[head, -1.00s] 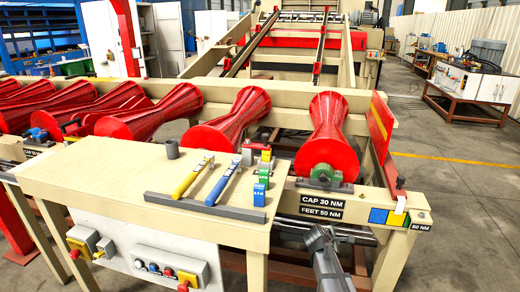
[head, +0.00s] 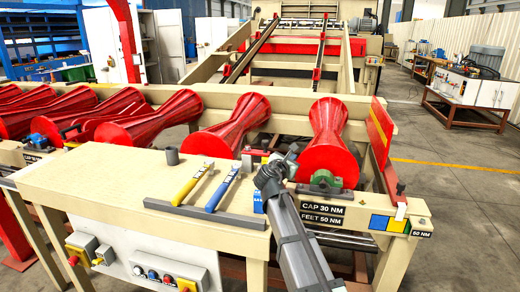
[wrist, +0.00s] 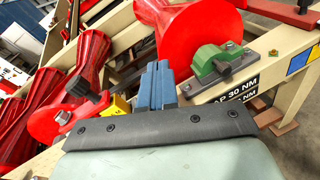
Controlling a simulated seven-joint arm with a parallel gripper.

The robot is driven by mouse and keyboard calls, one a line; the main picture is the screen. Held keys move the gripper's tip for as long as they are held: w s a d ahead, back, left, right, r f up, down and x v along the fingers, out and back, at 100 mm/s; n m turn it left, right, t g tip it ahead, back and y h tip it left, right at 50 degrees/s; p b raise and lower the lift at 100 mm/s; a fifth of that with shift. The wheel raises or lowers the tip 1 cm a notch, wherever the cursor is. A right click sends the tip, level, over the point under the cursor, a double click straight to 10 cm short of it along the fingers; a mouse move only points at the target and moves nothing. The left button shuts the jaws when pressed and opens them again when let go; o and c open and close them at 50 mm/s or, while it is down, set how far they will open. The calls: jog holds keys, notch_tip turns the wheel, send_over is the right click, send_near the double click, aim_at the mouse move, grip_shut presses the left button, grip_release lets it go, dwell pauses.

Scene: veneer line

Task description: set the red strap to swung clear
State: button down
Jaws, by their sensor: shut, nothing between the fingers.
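My gripper (head: 278,166) is over the right end of the beige bench, in front of the rollers' near ends. In the wrist view its blue-grey fingers (wrist: 157,86) are together and empty. A small red part (wrist: 62,117) shows left of the fingers, beside a yellow block (wrist: 120,105) and a black knob (wrist: 80,86) at a red roller's end. It may be the red strap; its position is unclear, red against the red roller.
A green bearing block (wrist: 217,62) holds the right roller (head: 327,150). Yellow (head: 192,184) and blue (head: 222,188) wrenches lie on the bench, behind a grey rail (head: 205,214). A red guard (head: 379,125) edges the right beam.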

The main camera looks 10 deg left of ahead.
jog(key=n+t+y, duration=0.1)
jog(key=n, duration=0.1)
send_near(264, 145)
jog(key=s+d, duration=0.1)
jog(key=d, duration=0.2)
jog(key=s+a+n+h, duration=0.1)
jog(key=s+a, duration=0.4)
jog(key=s, duration=0.1)
jog(key=shift+f+n+t, duration=0.3)
jog(key=shift+f+t, duration=0.1)
jog(key=shift+w, duration=0.1)
jog(key=w+d, duration=0.1)
jog(key=w, duration=0.8)
jog(key=w+d, duration=0.1)
jog(key=w, duration=0.3)
jog(key=shift+w+d, duration=0.3)
jog(key=shift+w, duration=0.05)
jog(key=shift+d, duration=0.1)
